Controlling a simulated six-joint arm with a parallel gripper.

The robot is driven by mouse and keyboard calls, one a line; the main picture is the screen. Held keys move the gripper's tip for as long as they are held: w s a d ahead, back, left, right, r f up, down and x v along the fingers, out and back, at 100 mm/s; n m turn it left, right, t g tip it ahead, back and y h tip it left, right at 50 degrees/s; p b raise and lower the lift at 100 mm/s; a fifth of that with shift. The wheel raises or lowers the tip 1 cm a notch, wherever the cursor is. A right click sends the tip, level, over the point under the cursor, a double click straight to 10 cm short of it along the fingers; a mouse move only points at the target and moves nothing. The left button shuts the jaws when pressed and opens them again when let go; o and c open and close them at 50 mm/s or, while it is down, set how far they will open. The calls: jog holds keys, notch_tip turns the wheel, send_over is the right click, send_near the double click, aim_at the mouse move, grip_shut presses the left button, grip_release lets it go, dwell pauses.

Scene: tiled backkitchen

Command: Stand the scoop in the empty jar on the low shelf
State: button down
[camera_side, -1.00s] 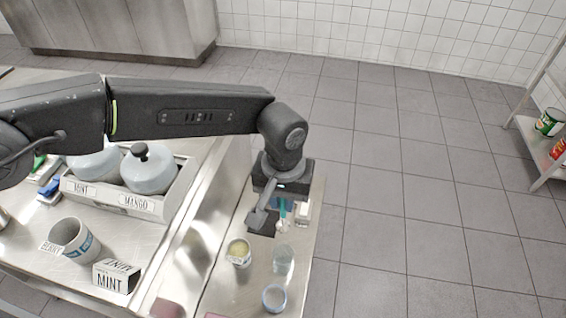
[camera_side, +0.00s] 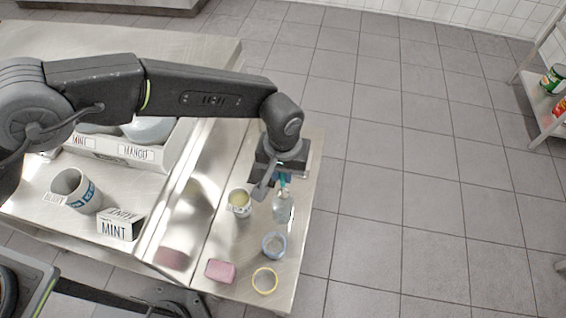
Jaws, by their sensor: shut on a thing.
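The scoop (camera_side: 283,182) shows as a small teal piece under my gripper (camera_side: 279,178), which is shut on it. Its lower end is too small and covered to make out. The clear jar (camera_side: 281,207) stands upright on the low steel shelf (camera_side: 228,250), directly below my gripper in the picture. It looks empty. I cannot tell whether the scoop's tip is above the jar's mouth or inside it.
A tin with yellowish contents (camera_side: 240,203) stands left of the jar. A blue-grey ring-shaped container (camera_side: 274,245), a pink block (camera_side: 220,271) and a yellow ring (camera_side: 265,281) lie nearer.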

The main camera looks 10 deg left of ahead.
aim_at(283, 193)
jog(key=shift+f, duration=3.7)
jog(key=c, duration=1)
grip_release()
notch_tip(283, 193, up, 14)
jog(key=shift+f, duration=0.1)
